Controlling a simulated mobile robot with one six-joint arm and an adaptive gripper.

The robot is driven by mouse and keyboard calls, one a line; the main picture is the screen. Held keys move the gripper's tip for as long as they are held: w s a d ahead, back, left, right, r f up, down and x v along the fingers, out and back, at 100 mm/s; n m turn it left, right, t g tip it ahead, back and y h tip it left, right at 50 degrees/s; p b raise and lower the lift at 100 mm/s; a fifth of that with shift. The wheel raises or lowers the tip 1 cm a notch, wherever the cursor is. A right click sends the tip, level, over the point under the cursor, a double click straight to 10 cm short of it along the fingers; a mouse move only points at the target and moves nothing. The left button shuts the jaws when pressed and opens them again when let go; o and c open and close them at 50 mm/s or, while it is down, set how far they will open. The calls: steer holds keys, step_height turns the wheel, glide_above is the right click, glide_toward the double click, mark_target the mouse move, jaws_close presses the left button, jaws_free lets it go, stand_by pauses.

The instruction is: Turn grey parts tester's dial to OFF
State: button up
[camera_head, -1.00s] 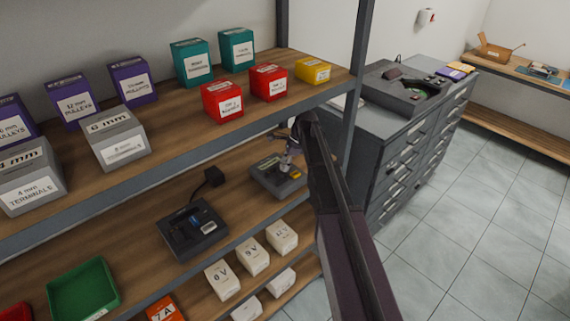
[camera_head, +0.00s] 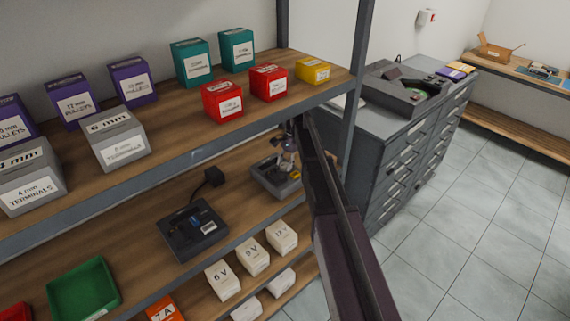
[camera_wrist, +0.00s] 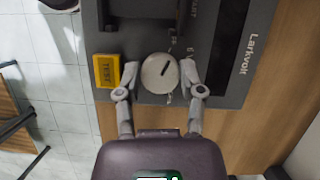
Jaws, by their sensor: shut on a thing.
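The grey parts tester (camera_head: 262,184) lies on the middle shelf, partly hidden behind my gripper in the head view. In the wrist view its grey face (camera_wrist: 215,92) bears the name Larkvolt, a yellow TEST button (camera_wrist: 107,71) and a round pale dial (camera_wrist: 158,82). The dial has a dark slot tilted slightly right of straight up. My gripper (camera_wrist: 160,74) is shut on the dial, one finger on each side. It also shows in the head view (camera_head: 287,160).
A black tester (camera_head: 190,232) with a plug stands to the left on the same shelf. A grey drawer cabinet (camera_head: 400,150) stands right of the rack.

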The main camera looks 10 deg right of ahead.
steer(key=shift+n, duration=0.5)
steer(key=o, duration=1.2)
steer(key=shift+c, duration=0.2)
steer(key=shift+m, duration=0.5)
